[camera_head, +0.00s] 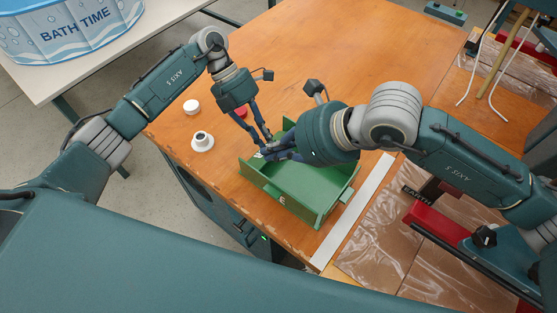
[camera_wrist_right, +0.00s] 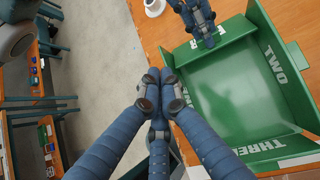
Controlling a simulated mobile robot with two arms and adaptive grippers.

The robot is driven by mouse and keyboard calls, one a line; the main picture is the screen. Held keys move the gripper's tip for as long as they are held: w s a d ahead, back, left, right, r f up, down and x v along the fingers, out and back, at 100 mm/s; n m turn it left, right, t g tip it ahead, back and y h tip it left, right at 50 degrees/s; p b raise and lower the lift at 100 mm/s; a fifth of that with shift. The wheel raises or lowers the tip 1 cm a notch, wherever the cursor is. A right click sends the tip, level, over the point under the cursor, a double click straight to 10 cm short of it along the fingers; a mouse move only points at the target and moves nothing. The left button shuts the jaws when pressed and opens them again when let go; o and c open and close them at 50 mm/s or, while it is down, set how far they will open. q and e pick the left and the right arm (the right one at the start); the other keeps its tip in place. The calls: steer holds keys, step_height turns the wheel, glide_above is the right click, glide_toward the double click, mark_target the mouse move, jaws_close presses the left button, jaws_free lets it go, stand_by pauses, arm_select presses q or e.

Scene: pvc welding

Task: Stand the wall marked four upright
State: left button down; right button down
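The green box piece (camera_head: 310,187) sits on the wooden table with several walls around its floor. In the right wrist view its far wall (camera_wrist_right: 272,50) reads TWO and its lower wall (camera_wrist_right: 255,146) reads THREE; both stand up. I cannot read FOUR anywhere. My right gripper (camera_head: 268,154) is over the box's left end, its fingers together with nothing seen between them (camera_wrist_right: 161,85). My left gripper (camera_head: 263,137) is just beyond it at the same end (camera_wrist_right: 203,30); its fingertips are partly hidden.
A white cup on a saucer (camera_head: 202,141) and a white round item (camera_head: 191,107) stand left of the box. A pale strip (camera_head: 352,212) lies to its right, beside plastic-covered brown sheets (camera_head: 378,243) and a red tool.

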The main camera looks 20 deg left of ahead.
steer(key=w+d+f+t+h, duration=0.1)
steer(key=w+d+f+h, duration=0.15)
steer(key=d+f, duration=0.25)
steer(key=shift+y, duration=0.35)
steer(key=x, duration=0.6)
steer(key=w+x, duration=0.1)
steer(key=x, duration=0.3)
steer(key=shift+a+r, duration=0.15)
